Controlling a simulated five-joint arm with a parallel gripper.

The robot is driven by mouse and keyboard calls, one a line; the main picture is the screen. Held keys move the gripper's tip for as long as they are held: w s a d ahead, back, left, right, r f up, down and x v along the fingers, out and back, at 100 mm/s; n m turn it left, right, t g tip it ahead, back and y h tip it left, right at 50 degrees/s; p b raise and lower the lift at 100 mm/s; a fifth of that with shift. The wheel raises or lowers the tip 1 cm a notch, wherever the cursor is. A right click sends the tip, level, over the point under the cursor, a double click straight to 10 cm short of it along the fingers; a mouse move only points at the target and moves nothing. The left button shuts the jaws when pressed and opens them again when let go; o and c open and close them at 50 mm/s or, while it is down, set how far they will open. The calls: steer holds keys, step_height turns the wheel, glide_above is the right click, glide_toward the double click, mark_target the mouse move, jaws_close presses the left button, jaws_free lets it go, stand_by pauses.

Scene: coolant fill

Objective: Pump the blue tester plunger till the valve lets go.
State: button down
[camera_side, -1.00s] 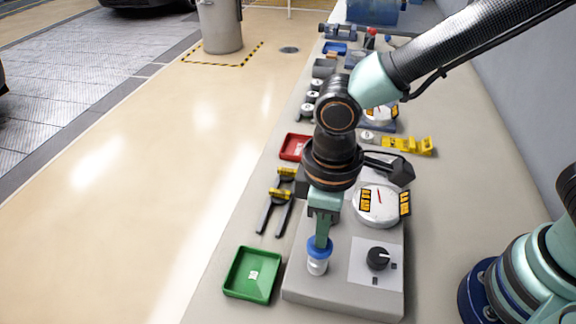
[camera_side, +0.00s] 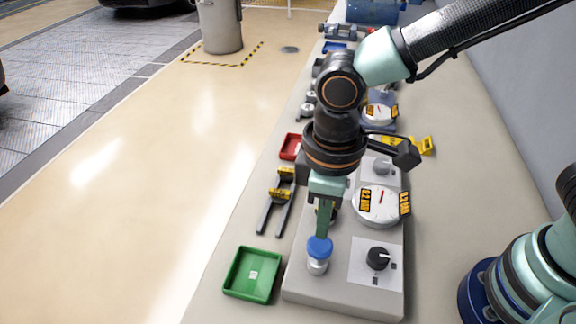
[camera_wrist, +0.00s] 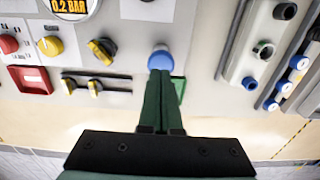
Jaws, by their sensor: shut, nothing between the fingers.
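The blue tester plunger (camera_side: 319,248) stands upright on a white collar at the near left corner of the grey tester block (camera_side: 340,293). It also shows as a blue cap in the wrist view (camera_wrist: 160,59). My gripper (camera_side: 323,234) is shut and empty. Its fingertips are right at the top of the plunger cap; I cannot tell whether they touch it. The wrist view shows the closed fingers (camera_wrist: 161,75) pointing at the cap. The gauge (camera_side: 379,205) on the block has a red needle and labels reading 0.2 BAR.
A black knob (camera_side: 378,258) sits on a white plate to the right of the plunger. A green tray (camera_side: 252,275) lies to the left. Black tongs with yellow marks (camera_side: 277,200) and a red tray (camera_side: 291,147) lie further back.

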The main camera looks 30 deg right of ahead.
mark_target(321, 243)
step_height(321, 243, up, 9)
stand_by(0.3)
steer(key=shift+r, duration=0.1)
stand_by(0.9)
step_height(321, 243, up, 2)
steer(key=shift+a+r, duration=0.1)
steer(key=shift+r, duration=0.1)
step_height(321, 243, down, 14)
steer(key=shift+f, duration=0.1)
stand_by(0.7)
steer(key=shift+f, duration=1.45)
